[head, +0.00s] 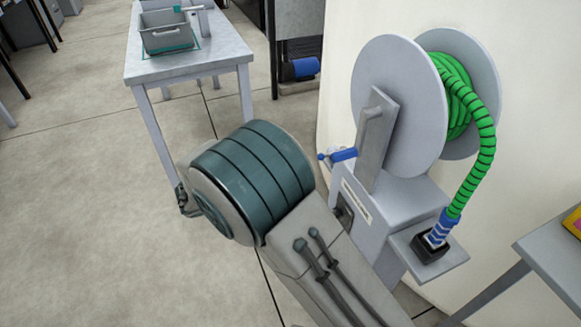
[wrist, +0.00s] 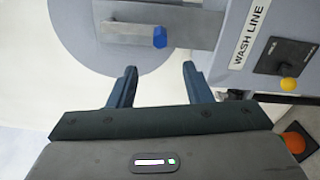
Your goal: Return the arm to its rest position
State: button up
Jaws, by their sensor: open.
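My gripper (wrist: 157,82) shows in the wrist view with its two dark fingers apart and nothing between them. It points toward the grey reel disc (wrist: 90,40), and the gap to it is hard to judge. In the head view my arm fills the middle foreground, with a teal-banded joint and a pale link. My gripper itself cannot be made out there.
The hose reel (head: 395,100) with green hose (head: 485,150) stands right of my arm. The hose's blue end sits in a black socket (head: 430,247). A blue handle (head: 343,155) juts toward my arm. A table (head: 190,68) bears a grey tote (head: 167,40).

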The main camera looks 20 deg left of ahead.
jog(key=s+d+r+m+g+y+p, duration=0.1)
jog(key=d+r+g+y+p, duration=0.2)
jog(key=d, duration=0.4)
jog(key=s+d+r+m+g+p, duration=0.1)
jog(key=d+r+m+g+p, duration=0.1)
jog(key=d+r+g+p, duration=0.45)
jog(key=d+r+m+g+y, duration=0.1)
jog(key=d+r+y, duration=0.1)
jog(key=d, duration=0.7)
jog(key=s+d+r+m+t+y+p, duration=0.1)
jog(key=s+d+r+m+y+p, duration=0.2)
jog(key=s+d+r+y+p, duration=0.1)
jog(key=s+d+r+m+t+y+p, duration=0.1)
jog(key=s+d+r+m+y+p, duration=0.2)
jog(key=s+r+y+p, duration=0.2)
notch_tip(320, 180, up, 4)
jog(key=s+p, duration=0.2)
jog(key=shift+d+p, duration=0.3)
jog(key=shift+d, duration=0.1)
